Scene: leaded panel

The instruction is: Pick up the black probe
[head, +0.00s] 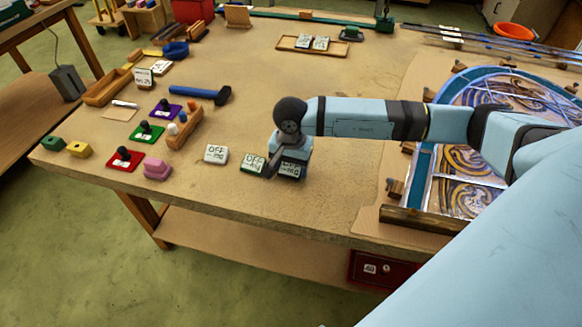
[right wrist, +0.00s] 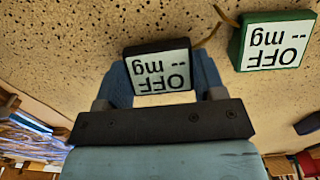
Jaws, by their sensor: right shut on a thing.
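The black probe (head: 290,171) is a small black block with a white display reading "OFF -- mg". It is near the table's front edge, partly hidden by my right gripper (head: 283,163). In the right wrist view the black probe (right wrist: 160,71) sits between the two blue fingers of my right gripper (right wrist: 162,76), which are shut on its sides. I cannot tell whether it touches the table. My left gripper is not in view.
A green probe (head: 254,163) stands just left of the black one, and a white probe (head: 215,154) farther left. The leaded panel (head: 455,180) lies to the right. A blue hammer (head: 205,94) and coloured pads lie at left. The table (head: 330,205) is bare in front.

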